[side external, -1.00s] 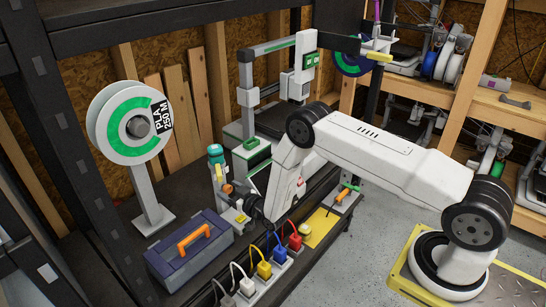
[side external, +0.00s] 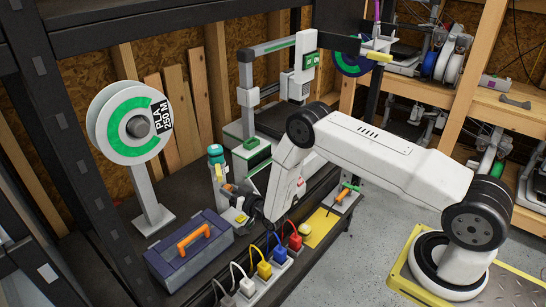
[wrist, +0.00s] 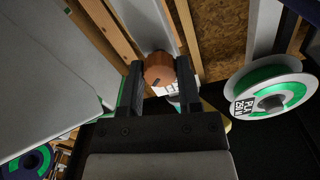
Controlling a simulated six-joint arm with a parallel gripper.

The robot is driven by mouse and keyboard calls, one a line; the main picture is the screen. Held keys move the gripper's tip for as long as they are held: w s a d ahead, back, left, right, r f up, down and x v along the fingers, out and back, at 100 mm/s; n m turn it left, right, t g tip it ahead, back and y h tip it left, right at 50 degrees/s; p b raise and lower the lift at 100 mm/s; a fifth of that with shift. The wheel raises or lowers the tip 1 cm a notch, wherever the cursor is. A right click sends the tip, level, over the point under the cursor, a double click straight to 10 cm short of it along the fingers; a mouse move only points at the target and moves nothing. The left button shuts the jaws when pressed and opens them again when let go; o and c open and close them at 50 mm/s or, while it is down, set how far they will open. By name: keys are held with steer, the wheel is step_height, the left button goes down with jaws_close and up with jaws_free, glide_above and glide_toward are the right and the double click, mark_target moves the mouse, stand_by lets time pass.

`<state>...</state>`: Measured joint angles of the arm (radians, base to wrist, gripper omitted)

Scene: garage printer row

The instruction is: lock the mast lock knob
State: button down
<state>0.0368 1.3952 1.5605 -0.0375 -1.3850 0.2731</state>
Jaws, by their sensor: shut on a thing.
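The orange-brown round knob (wrist: 158,68) sits between my two dark fingers in the wrist view, with a short dark mark on its face. My gripper (wrist: 159,78) is shut on this knob, one finger on each side. In the side external view, my gripper (side external: 238,198) is low over the bench, left of my white arm. A pale upright part with a teal top (side external: 215,151) stands just beyond it. The knob is mostly hidden by the gripper there, and its lock position cannot be read.
A blue toolbox (side external: 188,249) with an orange handle stands at the front left. A spool on a stand (side external: 130,124) is behind it. A power strip with coloured plugs (side external: 264,270) lies close in front. A printer (side external: 260,130) stands behind.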

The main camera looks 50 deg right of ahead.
steer(key=shift+m, duration=0.4)
steer(key=shift+c, duration=1.4)
jaws_free()
steer(key=s, duration=0.7)
steer(key=shift+s, duration=0.4)
